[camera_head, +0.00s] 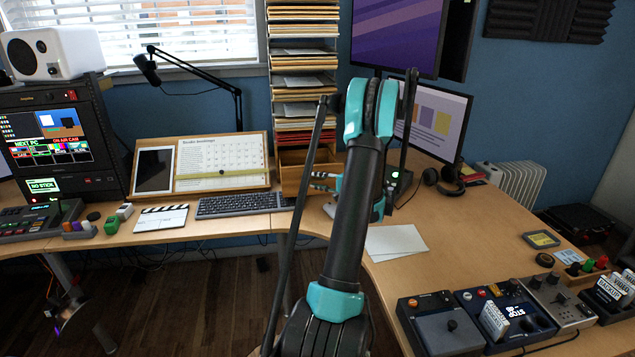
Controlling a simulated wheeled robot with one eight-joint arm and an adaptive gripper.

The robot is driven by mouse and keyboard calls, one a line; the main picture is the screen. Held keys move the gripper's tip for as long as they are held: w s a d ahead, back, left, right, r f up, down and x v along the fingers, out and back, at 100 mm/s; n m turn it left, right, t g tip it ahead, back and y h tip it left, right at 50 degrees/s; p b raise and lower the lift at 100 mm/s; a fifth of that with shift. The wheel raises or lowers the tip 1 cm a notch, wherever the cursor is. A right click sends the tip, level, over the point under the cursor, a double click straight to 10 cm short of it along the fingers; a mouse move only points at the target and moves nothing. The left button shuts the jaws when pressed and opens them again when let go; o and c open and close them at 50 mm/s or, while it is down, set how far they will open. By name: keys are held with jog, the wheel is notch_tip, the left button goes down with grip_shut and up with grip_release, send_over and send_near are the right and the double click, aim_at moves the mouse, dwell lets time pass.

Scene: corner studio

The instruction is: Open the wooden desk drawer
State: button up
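A wooden box-like unit (291,178), which looks like the drawer, stands on the desk (240,224) below the tall paper rack. Its right side is partly hidden by my arm, and I cannot tell how far it is open. My gripper (322,182) is beside the right part of this unit, mostly hidden behind my own arm. Its dark and light finger parts point left toward the wood. I cannot tell whether they touch it or whether they are open or shut.
A keyboard (237,204) and a wooden stand with a calendar (220,157) lie to the left. Monitors (437,119) and headphones (444,180) stand to the right. White paper sheets (396,240) lie on the desk right of my arm. Audio pedals (440,325) fill the near right.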

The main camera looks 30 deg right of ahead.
jog(key=v, duration=1.2)
dwell(0.5)
jog(key=s+a+f+n+g+h, duration=0.1)
jog(key=s+a+n+g, duration=0.2)
jog(key=a, duration=1)
jog(key=a+n+g, duration=0.3)
jog(key=a+g, duration=0.1)
jog(key=a, duration=0.9)
jog(key=s+a+f+n+g+h, duration=0.1)
jog(key=s+a+f+n+h, duration=0.1)
jog(key=s, duration=0.8)
jog(key=s+a+f+n+g+h, duration=0.2)
jog(key=s+a+n, duration=0.4)
jog(key=s, duration=0.4)
jog(key=a+f+h, duration=0.1)
jog(key=h, duration=0.1)
jog(key=shift+a+f+h, duration=0.25)
jog(key=shift+a+h, duration=0.05)
jog(key=shift+a, duration=0.1)
jog(key=shift+o, duration=0.5)
